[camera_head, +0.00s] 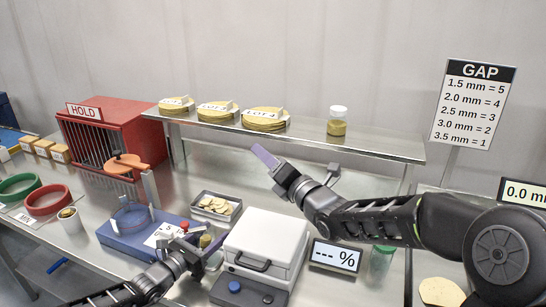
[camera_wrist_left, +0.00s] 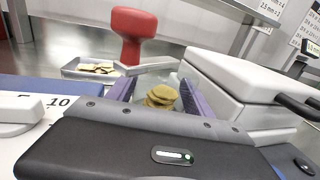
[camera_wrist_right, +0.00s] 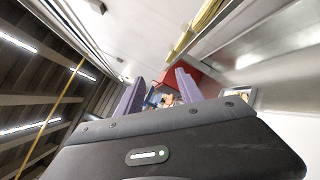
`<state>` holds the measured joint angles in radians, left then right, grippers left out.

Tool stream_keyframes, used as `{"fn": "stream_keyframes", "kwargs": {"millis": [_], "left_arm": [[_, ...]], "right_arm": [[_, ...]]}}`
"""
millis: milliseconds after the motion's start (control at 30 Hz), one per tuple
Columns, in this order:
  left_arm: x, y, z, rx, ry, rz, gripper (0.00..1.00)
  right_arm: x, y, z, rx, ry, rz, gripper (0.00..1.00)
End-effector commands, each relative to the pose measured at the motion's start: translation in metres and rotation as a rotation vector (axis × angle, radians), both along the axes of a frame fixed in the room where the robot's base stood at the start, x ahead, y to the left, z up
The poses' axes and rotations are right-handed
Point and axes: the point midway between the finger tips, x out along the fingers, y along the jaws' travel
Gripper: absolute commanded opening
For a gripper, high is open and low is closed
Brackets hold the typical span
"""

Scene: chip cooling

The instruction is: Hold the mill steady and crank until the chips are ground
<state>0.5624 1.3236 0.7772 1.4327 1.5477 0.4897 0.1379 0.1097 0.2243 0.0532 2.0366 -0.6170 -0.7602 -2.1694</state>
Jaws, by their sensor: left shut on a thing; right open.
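My left gripper (camera_head: 204,243) is low at the bench, between the blue-based device and the white lidded machine. It is shut on a small holder with tan chips (camera_wrist_left: 160,96), seen between its fingers; the holder's walls are hard to make out. My right gripper (camera_head: 294,165) is open and empty, raised in front of the shelf and apart from the mill. Its wrist view shows orange (camera_wrist_right: 168,99) between the fingers, far off.
A blue-based device (camera_head: 118,239) and a white lidded machine (camera_head: 266,237) flank my left gripper. A chip tray (camera_head: 230,214) lies behind it. A red HOLD cage (camera_head: 120,125), a shelf (camera_head: 375,146) with chip stacks and a jar (camera_head: 337,122), and a percent display (camera_head: 334,257) surround the bench.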

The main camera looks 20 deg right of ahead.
Motion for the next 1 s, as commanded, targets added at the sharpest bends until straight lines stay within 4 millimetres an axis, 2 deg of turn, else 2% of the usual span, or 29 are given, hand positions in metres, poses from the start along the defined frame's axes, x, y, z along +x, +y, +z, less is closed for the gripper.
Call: {"fn": "stream_keyframes", "kwargs": {"millis": [200,733,867,967,1000], "left_arm": [[0.0,0.0,0.0,0.0,0.0,0.0,0.04],[0.0,0.0,0.0,0.0,0.0,0.0,0.04],[0.0,0.0,0.0,0.0,0.0,0.0,0.04],[0.0,0.0,0.0,0.0,0.0,0.0,0.04],[0.0,0.0,0.0,0.0,0.0,0.0,0.04]], "right_arm": [[0.001,-0.015,0.0,-0.002,0.0,-0.024,0.44],[0.002,-0.015,-0.002,0.01,0.011,-0.029,0.44],[0.008,-0.017,-0.017,0.079,0.076,-0.053,0.44],[0.017,-0.018,-0.042,0.198,0.183,-0.089,0.44],[0.02,-0.017,-0.055,0.266,0.243,-0.105,0.44]]}}
